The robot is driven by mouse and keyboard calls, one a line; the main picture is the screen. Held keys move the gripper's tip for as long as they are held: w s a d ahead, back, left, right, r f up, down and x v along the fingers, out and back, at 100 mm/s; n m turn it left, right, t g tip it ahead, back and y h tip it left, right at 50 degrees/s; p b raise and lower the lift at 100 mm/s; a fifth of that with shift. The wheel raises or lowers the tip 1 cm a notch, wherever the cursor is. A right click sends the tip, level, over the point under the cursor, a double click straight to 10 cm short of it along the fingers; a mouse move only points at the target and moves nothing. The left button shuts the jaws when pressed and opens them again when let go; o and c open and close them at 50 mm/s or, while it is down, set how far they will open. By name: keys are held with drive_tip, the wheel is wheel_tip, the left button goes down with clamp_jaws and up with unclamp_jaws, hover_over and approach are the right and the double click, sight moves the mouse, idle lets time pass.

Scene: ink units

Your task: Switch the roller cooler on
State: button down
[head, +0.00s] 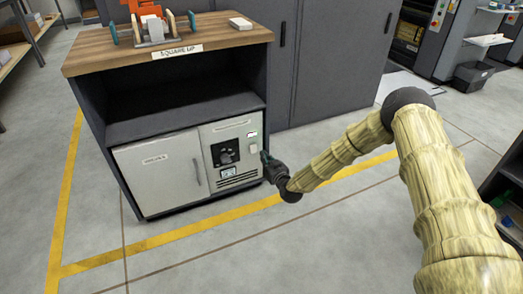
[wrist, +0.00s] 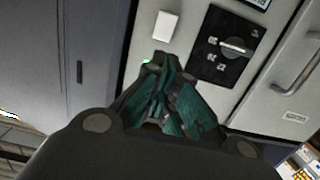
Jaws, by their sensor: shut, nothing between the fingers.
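A pale control panel (head: 217,136) fills the lower right of the cabinet; its label is too small to read. It bears a black plate with a rotary knob (head: 226,152), which also shows in the wrist view (wrist: 225,46) with a light bar and small marks. A small white block (head: 253,147) sits right of the knob; the wrist view shows it too (wrist: 166,26). My gripper (head: 264,155) is shut and empty, at the panel's right edge near the white block. In the wrist view its green fingers (wrist: 160,62) point toward the panel; contact cannot be told.
A small display (head: 229,173) and vent slots lie below the knob. A pale door (head: 160,172) with a handle (head: 196,173) is to the left. An open shelf and wooden top (head: 200,40) are above. Dark tall cabinets (head: 330,60) stand behind; the floor in front is clear.

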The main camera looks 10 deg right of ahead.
drive_tip(key=shift+p+v, duration=0.3)
drive_tip(key=shift+v, duration=1.4)
drive_tip(key=shift+r, duration=0.1)
drive_tip(key=s+a+f+g, duration=0.1)
drive_tip(key=s+f+g, duration=0.3)
drive_tip(key=s, duration=0.5)
drive_tip(key=s+a+f+m+g, duration=0.1)
drive_tip(key=s+a+f, duration=0.1)
drive_tip(key=s+f, duration=0.5)
drive_tip(key=s+a+f+g, duration=0.1)
drive_tip(key=s+f+g, duration=0.2)
drive_tip(key=s, duration=0.7)
drive_tip(key=s+d+m+g+h, duration=0.15)
drive_tip(key=s+d+g, duration=0.3)
drive_tip(key=s, duration=1.05)
drive_tip(key=s+d+m+g+h, duration=0.1)
drive_tip(key=s+d+g+h, duration=0.3)
drive_tip(key=s, duration=1)
drive_tip(key=s+d+r+p, duration=0.1)
drive_tip(key=r+p, duration=1.4)
drive_tip(key=r, duration=0.1)
drive_tip(key=s+d+r+p, duration=0.1)
drive_tip(key=s+r+p, duration=0.1)
drive_tip(key=r+p, duration=1.4)
drive_tip(key=shift+y, duration=0.45)
